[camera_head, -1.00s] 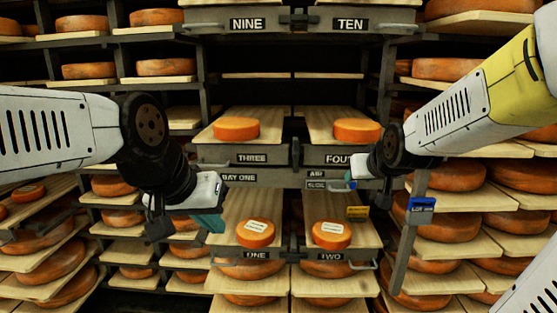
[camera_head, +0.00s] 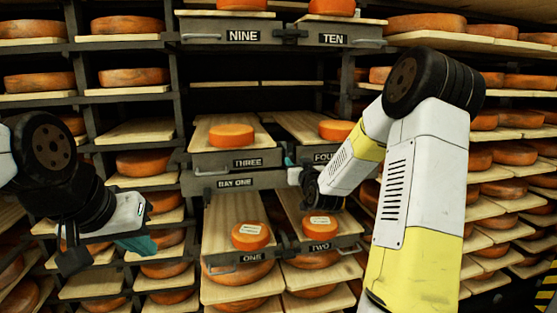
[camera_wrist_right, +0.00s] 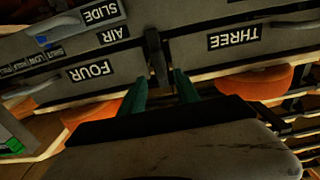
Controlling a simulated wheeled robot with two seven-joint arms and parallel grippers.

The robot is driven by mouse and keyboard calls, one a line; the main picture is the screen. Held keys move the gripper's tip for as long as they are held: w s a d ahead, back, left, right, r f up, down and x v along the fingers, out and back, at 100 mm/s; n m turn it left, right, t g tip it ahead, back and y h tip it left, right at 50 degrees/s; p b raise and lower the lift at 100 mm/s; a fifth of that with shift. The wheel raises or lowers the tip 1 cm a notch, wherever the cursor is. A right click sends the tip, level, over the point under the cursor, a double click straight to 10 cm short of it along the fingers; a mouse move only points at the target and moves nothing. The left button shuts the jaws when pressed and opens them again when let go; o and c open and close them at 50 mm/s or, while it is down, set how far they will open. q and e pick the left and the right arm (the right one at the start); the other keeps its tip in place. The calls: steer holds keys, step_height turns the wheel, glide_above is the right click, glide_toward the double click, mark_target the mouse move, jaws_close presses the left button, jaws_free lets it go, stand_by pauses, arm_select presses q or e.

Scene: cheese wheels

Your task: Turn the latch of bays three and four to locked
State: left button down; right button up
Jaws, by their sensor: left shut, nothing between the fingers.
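Bay three (camera_head: 232,158) and bay four (camera_head: 318,158) are grey drawer fronts side by side, each with a cheese wheel on its board. In the right wrist view, which is upside down, the dark latch (camera_wrist_right: 155,55) stands upright in the picture between the FOUR label (camera_wrist_right: 90,70) and the THREE label (camera_wrist_right: 234,37). My right gripper (camera_wrist_right: 160,92) is open, its teal fingers on either side of the latch's near end; contact is unclear. In the head view my right gripper (camera_head: 291,166) mostly hides this latch. My left gripper (camera_head: 138,243) is shut and empty, low at the left.
Bays nine (camera_head: 228,35) and ten (camera_head: 337,40) are above, with a dark latch (camera_head: 290,33) lying across between them. Bays one (camera_head: 250,257) and two (camera_head: 320,246) are below, each with a labelled cheese. Racks of cheese wheels stand on both sides.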

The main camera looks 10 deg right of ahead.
mark_target(292, 158)
steer(key=shift+w+a, duration=0.1)
steer(key=shift+w, duration=2.3)
steer(key=shift+c, duration=0.2)
jaws_close()
